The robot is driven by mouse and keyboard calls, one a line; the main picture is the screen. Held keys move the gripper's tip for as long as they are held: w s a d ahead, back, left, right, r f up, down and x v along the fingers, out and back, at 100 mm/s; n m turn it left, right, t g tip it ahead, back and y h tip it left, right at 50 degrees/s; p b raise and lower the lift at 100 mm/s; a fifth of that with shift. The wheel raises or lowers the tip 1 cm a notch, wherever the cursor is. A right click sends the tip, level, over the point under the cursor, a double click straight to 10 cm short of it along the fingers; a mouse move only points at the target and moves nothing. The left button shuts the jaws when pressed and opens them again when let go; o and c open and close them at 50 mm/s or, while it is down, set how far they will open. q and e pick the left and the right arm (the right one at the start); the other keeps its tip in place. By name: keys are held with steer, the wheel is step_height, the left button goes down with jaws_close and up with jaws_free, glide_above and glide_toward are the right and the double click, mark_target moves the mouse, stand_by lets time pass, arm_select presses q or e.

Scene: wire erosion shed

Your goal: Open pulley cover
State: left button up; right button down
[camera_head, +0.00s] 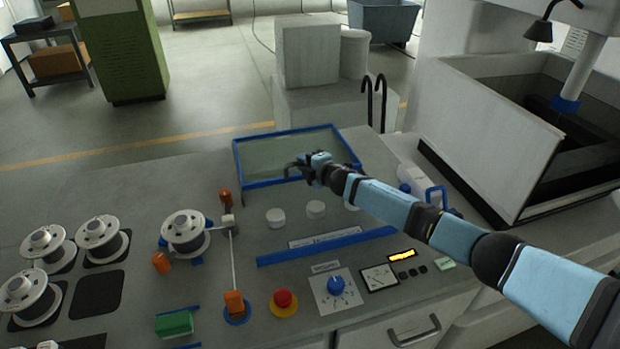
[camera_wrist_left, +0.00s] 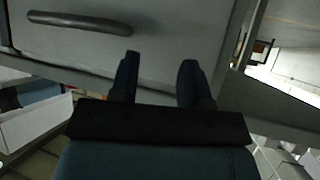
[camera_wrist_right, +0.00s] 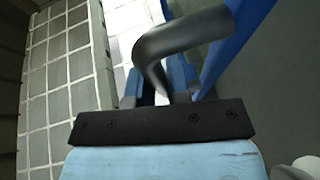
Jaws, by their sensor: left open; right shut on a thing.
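The pulley cover (camera_head: 285,155) is a clear panel in a blue frame near the far edge of the workbench. I cannot tell its exact tilt. My right gripper (camera_head: 298,167) is at the panel's front edge, shut on a dark bent handle. In the right wrist view the handle (camera_wrist_right: 180,40) curves down between the fingers (camera_wrist_right: 160,90), beside the cover's blue frame (camera_wrist_right: 232,45). My left gripper (camera_wrist_left: 160,80) is open and empty, in front of a grey drawer front.
Wire spools (camera_head: 100,238) stand at the left. A red stop button (camera_head: 283,301), a blue knob (camera_head: 336,285) and a green block (camera_head: 174,324) are at the bench front. A deep tank (camera_head: 490,135) stands at the right. A drawer handle (camera_wrist_left: 75,20) is near my left gripper.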

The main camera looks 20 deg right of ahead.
steer(key=shift+w, duration=0.95)
arm_select(q)
steer(key=shift+s+a+f, duration=0.1)
steer(key=shift+s+f, duration=0.1)
steer(key=shift+f, duration=0.45)
arm_select(e)
steer(key=shift+w+r, duration=0.15)
steer(key=shift+r, duration=0.05)
arm_select(q)
steer(key=shift+r, duration=0.1)
arm_select(e)
steer(key=c, duration=1.4)
jaws_free()
steer(key=o, duration=0.3)
steer(key=shift+w, duration=0.15)
steer(key=shift+f, duration=0.15)
steer(key=shift+s+d, duration=0.2)
steer(key=shift+s, duration=0.25)
arm_select(q)
steer(key=shift+w+r, duration=0.15)
arm_select(e)
steer(key=v, duration=1.2)
steer(key=shift+s+d+r, duration=0.15)
steer(key=shift+s+r, duration=0.05)
steer(key=shift+s, duration=0.15)
